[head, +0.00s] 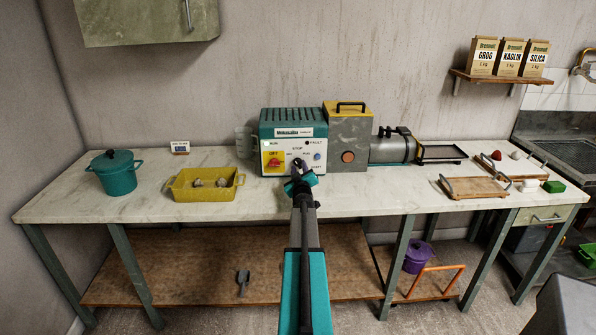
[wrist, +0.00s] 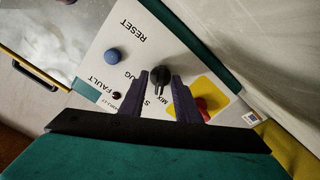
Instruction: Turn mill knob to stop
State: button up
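The mill's control box (head: 293,122) is teal with a white front panel and stands on the bench. Its black knob (wrist: 159,75) has a raised ridge running towards the partly covered MIX and STOP lettering; which mark it points at I cannot tell. My gripper (wrist: 161,77) is open, with one dark finger on each side of the knob and its tips close to it. Contact cannot be made out. In the head view my gripper (head: 297,166) is in front of the panel and hides most of the knob. The RUN lamp (head: 266,144) looks lit; the FAULT lamp (head: 307,143) looks dark.
A red switch (head: 274,162) on a yellow plate and a blue RESET button (head: 317,157) flank the knob. A yellow tray (head: 205,192) and teal pot (head: 115,178) stand left.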

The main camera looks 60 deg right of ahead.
jog(key=shift+a, duration=0.15)
jog(key=shift+b+v, duration=1.05)
jog(key=shift+v, duration=5.7)
jog(key=shift+m, duration=0.3)
jog(key=shift+f, duration=0.3)
jog(key=shift+a+f+y+b, duration=0.15)
jog(key=shift+y+b, duration=0.15)
jog(key=shift+b, duration=0.4)
jog(key=shift+b, duration=0.55)
jog(key=r+b, duration=0.1)
jog(key=b, duration=0.2)
jog(key=shift+w+n, duration=0.15)
jog(key=shift+n, duration=0.25)
jog(key=shift+w+r+h+b, duration=0.1)
jog(key=shift+r+h+b, duration=0.25)
jog(key=shift+b, duration=0.45)
